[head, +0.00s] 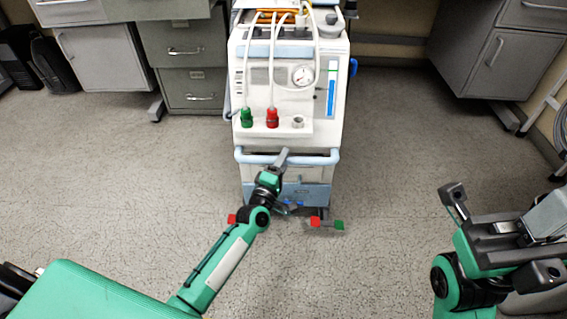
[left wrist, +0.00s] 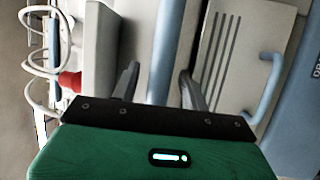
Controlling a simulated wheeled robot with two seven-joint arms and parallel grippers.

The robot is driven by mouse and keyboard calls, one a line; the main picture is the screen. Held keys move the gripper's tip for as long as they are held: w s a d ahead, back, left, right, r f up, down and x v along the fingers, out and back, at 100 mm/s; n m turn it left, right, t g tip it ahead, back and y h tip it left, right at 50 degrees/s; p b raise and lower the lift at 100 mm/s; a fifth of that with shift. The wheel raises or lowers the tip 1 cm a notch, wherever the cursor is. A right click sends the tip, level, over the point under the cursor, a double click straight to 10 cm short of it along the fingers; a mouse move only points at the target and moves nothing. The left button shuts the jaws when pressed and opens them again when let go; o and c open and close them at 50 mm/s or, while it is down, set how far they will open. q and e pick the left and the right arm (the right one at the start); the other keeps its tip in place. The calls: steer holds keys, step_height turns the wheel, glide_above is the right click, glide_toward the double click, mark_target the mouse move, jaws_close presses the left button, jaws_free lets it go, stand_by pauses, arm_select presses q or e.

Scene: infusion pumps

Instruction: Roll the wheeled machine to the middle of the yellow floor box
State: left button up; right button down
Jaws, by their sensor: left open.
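The wheeled machine (head: 290,90) is a white cabinet with a round gauge, hoses, and green and red plugs. It stands upright at top centre in the head view. A pale blue handle bar (head: 325,158) runs across its front. My left gripper (head: 284,182) is at the machine's front, by this bar. In the left wrist view the bar (left wrist: 168,45) passes between the two open fingers, which do not clamp it. My right gripper (head: 497,236) is at the lower right, open, empty and away from the machine. No yellow floor box shows in either view.
Grey drawers (head: 188,65) and a cabinet (head: 95,55) stand behind to the left. Another grey cabinet (head: 490,60) is at the upper right. Red and green blocks show at the machine's foot. The grey speckled floor (head: 120,190) is clear on both sides.

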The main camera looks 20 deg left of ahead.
arm_select(q)
steer(key=shift+w, duration=0.2)
jaws_close()
steer(key=shift+s+d, duration=0.1)
